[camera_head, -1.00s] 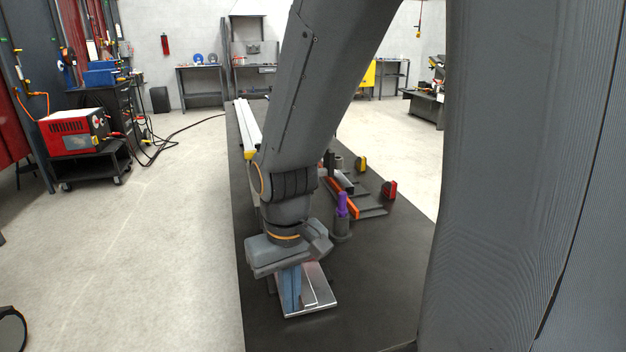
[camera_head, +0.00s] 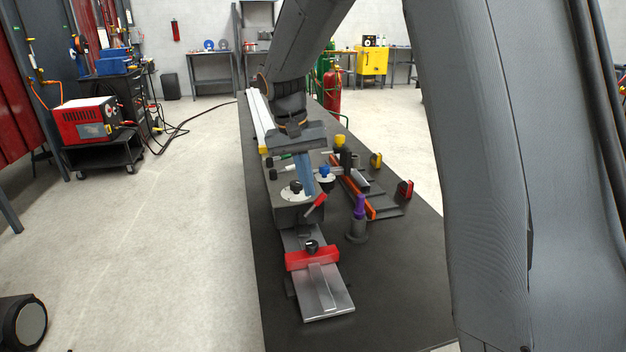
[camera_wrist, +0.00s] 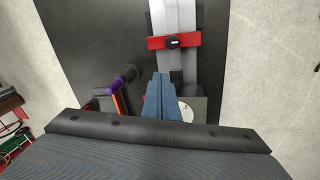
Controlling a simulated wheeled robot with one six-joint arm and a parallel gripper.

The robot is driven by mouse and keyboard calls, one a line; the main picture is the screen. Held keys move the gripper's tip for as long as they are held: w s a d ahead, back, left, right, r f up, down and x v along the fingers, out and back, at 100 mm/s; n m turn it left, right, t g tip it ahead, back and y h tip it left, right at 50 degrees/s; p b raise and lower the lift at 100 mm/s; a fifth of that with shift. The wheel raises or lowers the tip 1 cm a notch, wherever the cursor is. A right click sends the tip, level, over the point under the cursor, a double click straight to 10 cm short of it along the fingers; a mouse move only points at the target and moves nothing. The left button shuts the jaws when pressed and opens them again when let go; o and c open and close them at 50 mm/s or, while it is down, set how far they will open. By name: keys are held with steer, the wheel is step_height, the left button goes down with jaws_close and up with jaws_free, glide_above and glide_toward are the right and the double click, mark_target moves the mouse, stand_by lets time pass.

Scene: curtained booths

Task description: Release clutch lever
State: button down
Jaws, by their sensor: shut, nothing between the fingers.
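A grey machine box (camera_head: 284,212) stands on the dark bench, with a round white dial and black knob (camera_head: 296,189) on top. A short lever with a red grip (camera_head: 316,205) sticks out at its front right corner; I cannot tell for certain that it is the clutch lever. My gripper (camera_head: 309,192) has blue fingers, shut and empty, pointing down over the box near the dial and the lever. In the wrist view the fingers (camera_wrist: 161,80) hide part of the box, and the lever cannot be made out there.
A red clamp bar (camera_head: 298,260) with a black knob crosses a metal slide (camera_head: 326,294) in front of the box. A purple-handled tool (camera_head: 360,205) stands upright in a dark holder to the right. A blue knob (camera_head: 325,171) and a yellow knob (camera_head: 340,141) rise behind.

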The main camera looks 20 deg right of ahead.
steer(key=w+a+r+m+h+p, duration=0.25)
steer(key=w+r, duration=0.35)
steer(key=w, duration=0.4)
steer(key=p, duration=0.2)
glide_above(313, 206)
steer(key=w+a, duration=0.3)
steer(key=shift+y, duration=0.35)
steer(key=f, duration=0.9)
steer(key=shift+w+d+f, duration=0.2)
steer(key=shift+d, duration=0.05)
steer(key=shift+s+d+f+p, duration=0.5)
steer(key=shift+s+d+p, duration=0.15)
steer(key=shift+s+d, duration=0.1)
steer(key=shift+s+d+f+t, duration=0.3)
steer(key=shift+d+f, duration=0.1)
steer(key=shift+f, duration=0.1)
